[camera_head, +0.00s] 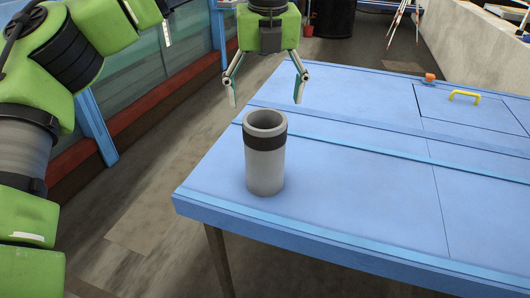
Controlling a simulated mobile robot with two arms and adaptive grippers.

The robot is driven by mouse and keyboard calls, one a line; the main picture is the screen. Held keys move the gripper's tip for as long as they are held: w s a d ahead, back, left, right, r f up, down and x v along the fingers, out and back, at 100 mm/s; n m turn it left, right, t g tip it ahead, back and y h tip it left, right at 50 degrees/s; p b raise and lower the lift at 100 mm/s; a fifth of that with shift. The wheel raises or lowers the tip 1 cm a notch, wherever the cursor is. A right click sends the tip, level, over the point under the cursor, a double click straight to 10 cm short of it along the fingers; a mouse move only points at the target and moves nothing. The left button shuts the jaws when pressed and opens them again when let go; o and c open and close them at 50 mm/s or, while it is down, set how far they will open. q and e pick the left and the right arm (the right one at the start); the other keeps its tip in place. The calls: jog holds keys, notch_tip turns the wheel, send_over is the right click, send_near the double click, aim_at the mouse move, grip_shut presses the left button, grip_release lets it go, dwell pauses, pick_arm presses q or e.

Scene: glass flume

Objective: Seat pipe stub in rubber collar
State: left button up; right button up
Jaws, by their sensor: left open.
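A grey, hollow pipe stub (265,172) stands upright near the left corner of the blue table. A black band, which looks like the rubber collar (265,140), goes around it just below its open top rim. I cannot tell whether the grey parts above and below the band are one piece. My left gripper (266,98) points down above the pipe's top in the picture. Its two fingers are spread wide, with nothing between them, and appear clear of the rim. My right gripper is not in view.
The blue table (345,185) is mostly bare right of the pipe. A yellow handle (464,96) and a small orange piece (429,78) are at its far right. The glass-sided flume (150,75) runs along the left. A tripod (397,20) stands behind.

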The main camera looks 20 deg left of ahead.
aim_at(265, 121)
pick_arm(q)
jog(key=f, duration=0.2)
jog(key=f+p, duration=0.1)
jog(key=f, duration=0.1)
jog(key=w+f+p, duration=0.1)
jog(key=f, duration=0.1)
jog(key=shift+a+f, duration=0.3)
jog(key=shift+w+f, duration=0.15)
jog(key=shift+f, duration=0.25)
jog(key=c, duration=1.9)
jog(key=shift+r, duration=0.1)
